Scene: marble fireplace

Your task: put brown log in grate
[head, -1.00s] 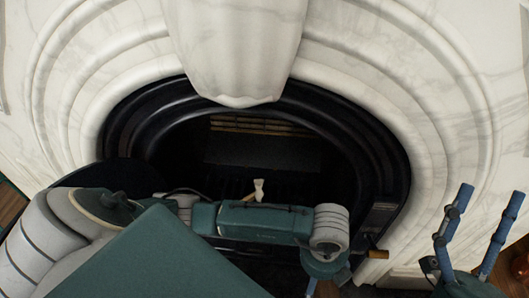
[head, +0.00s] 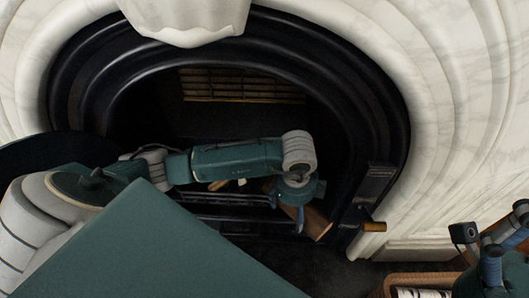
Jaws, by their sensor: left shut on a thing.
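The brown log (head: 318,226) is held by my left gripper (head: 300,212), whose blue fingers are shut on it. The log is tilted, at the right front of the fireplace opening. Its far part is hidden by the gripper and my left arm. The dark grate (head: 235,201) shows as black bars below and behind my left forearm, just left of the log. I cannot tell if the log touches it. My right gripper (head: 503,262) is at the lower right, partly cut off by the frame edge, its blue fingers apart and empty.
A black arched surround (head: 385,120) and white marble (head: 450,110) frame the opening. A small brass knob (head: 373,227) sticks out at its right side. A brown basket (head: 425,278) with pale logs (head: 408,293) stands at the lower right, near my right gripper.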

